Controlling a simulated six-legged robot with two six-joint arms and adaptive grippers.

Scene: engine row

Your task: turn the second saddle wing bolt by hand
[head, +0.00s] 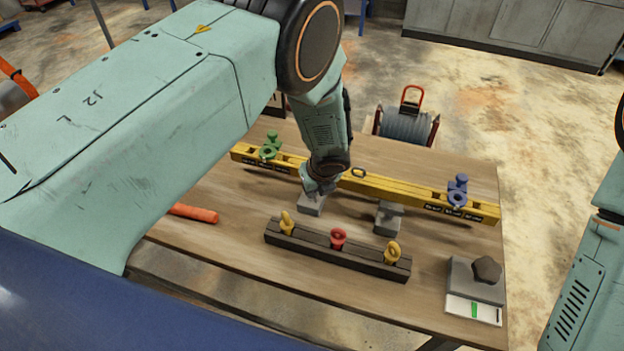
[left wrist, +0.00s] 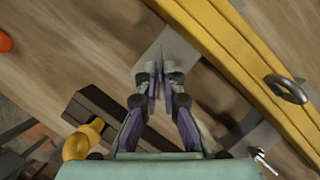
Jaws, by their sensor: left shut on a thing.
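My left gripper (head: 314,188) reaches down over the grey saddle block (head: 312,204) at the left of the table's middle, in front of the yellow beam (head: 400,191). In the left wrist view its two fingers (left wrist: 159,84) are close together over a grey surface (left wrist: 185,50). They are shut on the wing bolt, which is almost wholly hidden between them. A second grey block (head: 388,217) stands to the right, also by the beam. My right gripper is out of view; only part of my right arm shows at the right edge.
A dark rail (head: 310,243) with yellow and red eye bolts lies in front. Green (head: 270,148) and blue (head: 457,190) fittings sit on the beam. An orange-red bar (head: 195,213) lies left. A grey stand (head: 475,285) holds a dark knob at front right.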

